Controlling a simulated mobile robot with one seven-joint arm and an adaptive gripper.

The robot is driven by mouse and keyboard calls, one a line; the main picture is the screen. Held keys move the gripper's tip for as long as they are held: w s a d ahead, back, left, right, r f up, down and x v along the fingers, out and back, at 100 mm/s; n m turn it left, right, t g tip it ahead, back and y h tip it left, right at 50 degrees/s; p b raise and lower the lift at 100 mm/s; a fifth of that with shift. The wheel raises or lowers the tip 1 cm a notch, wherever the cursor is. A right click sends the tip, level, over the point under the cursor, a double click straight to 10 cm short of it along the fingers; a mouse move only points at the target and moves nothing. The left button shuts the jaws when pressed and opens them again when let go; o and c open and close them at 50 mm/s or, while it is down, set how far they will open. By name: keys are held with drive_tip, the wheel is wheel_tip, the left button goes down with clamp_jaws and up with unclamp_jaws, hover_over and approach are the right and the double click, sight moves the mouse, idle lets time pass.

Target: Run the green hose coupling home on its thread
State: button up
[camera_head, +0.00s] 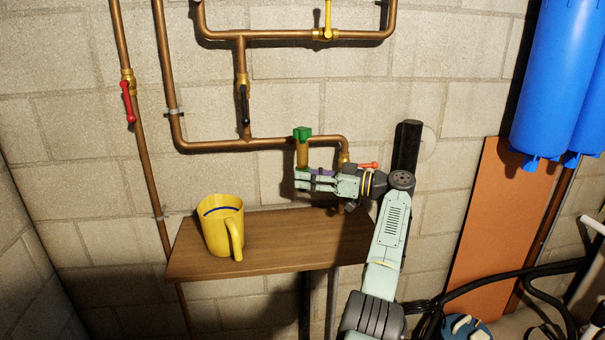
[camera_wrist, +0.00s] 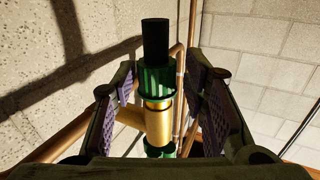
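A green ribbed hose coupling (camera_wrist: 157,82) is near the centre of the wrist view, with a black hose end (camera_wrist: 155,38) on one side and a brass fitting (camera_wrist: 158,125) on the other. A second green part (camera_wrist: 160,149) is at the fitting's other end. In the head view, a green cap-like part (camera_head: 302,133) tops the brass fitting (camera_head: 302,155); I cannot tell which green part this is. My gripper (camera_head: 299,180) is just below it and hides what lies lower. The thread is not visible.
Copper pipes (camera_head: 220,146) run along the block wall behind. A red-orange lever (camera_head: 369,165) is close to my wrist. A wooden shelf (camera_head: 290,250) below carries a yellow mug (camera_head: 220,228) at left. Blue tanks (camera_head: 560,75) hang at right. The shelf's middle is clear.

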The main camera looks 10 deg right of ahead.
drive_tip(key=shift+f, duration=0.1)
drive_tip(key=shift+f+b, duration=0.3)
drive_tip(key=shift+b, duration=0.35)
drive_tip(key=m+t+h, duration=0.3)
drive_tip(key=m+h, duration=0.2)
drive_tip(key=h, duration=0.1)
drive_tip(key=a+m+t+h, duration=0.1)
drive_tip(key=m+t+h, duration=0.2)
drive_tip(key=m+h, duration=0.2)
drive_tip(key=a+m+t+h, duration=0.1)
drive_tip(key=m+t+h, duration=0.2)
drive_tip(key=m+h, duration=0.2)
drive_tip(key=shift+s+r+t+h+p, duration=0.2)
drive_tip(key=shift+h, duration=0.7)
drive_tip(key=shift+s+r+t+h+p, duration=0.15)
drive_tip(key=shift+s+r+t+h, duration=0.05)
drive_tip(key=shift+h, duration=0.7)
